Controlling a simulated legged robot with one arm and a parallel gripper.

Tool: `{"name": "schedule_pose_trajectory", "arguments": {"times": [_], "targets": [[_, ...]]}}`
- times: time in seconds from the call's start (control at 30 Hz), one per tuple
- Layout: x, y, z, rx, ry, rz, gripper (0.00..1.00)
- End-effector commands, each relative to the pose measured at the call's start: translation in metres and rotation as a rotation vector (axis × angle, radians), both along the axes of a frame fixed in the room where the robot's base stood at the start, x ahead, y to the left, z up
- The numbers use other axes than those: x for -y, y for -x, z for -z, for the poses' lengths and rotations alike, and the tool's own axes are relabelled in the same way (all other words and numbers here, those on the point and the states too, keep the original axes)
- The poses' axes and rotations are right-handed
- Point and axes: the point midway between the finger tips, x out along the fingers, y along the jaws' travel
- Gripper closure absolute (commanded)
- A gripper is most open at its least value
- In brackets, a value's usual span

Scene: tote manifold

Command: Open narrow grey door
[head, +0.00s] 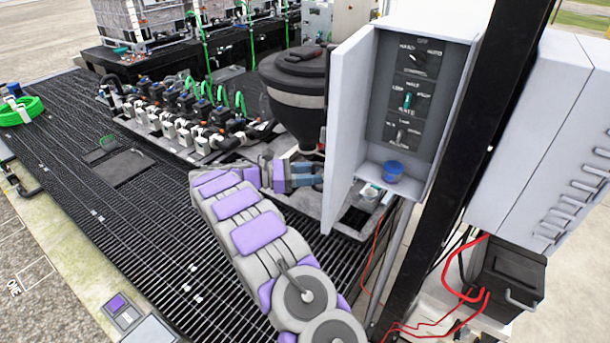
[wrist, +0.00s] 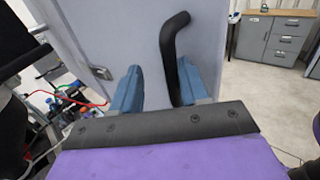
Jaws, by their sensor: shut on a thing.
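The narrow grey door (head: 345,120) stands swung out to the left of its grey cabinet (head: 428,22), with the interior showing. In the wrist view the door's flat grey face (wrist: 130,35) fills the middle. Its bent black handle (wrist: 173,45) runs down between the blue fingers. My gripper (head: 307,178) is at the door's outer side, and its fingertips are partly hidden behind the door in the head view. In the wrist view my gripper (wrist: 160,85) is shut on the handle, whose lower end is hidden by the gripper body.
A black post (head: 462,140) and a second grey cabinet (head: 545,130) stand to the right. A dark hopper (head: 297,95) stands behind my gripper. Open grating (head: 110,240) lies left.

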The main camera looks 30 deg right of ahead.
Motion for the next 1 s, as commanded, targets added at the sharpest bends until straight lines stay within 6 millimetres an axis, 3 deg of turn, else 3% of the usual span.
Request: {"name": "schedule_pose_trajectory", "arguments": {"times": [0.67,1.0], "targets": [[-0.012,0.000,0.000,0.001,0.006,-0.003,0.65],[-0.031,-0.007,0.000,0.003,0.002,-0.007,0.65]]}}
